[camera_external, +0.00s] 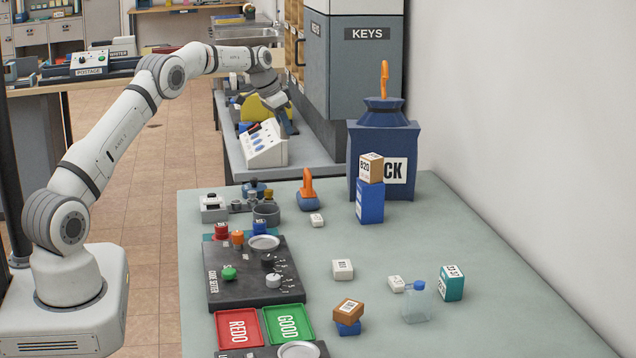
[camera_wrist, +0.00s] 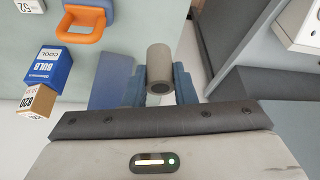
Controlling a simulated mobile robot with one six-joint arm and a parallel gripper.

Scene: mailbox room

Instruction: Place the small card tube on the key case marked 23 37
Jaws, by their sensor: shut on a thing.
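My gripper (camera_wrist: 160,92) is shut on the small card tube (camera_wrist: 158,62), a grey-brown cylinder held between its blue fingers in the wrist view. In the outside view my gripper (camera_external: 282,112) is far back, above the bench beyond the near table, and I cannot make out the tube there. A teal case (camera_external: 452,284) with a white label stands upright at the right of the near table. Its label is small and seems to read 23 37. The case is far from my gripper, and its top is bare.
A blue bin (camera_external: 383,150) with an orange handle stands at the table's back, behind a brown box (camera_external: 370,168) on a blue box (camera_external: 369,204). The table's right side is clear.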

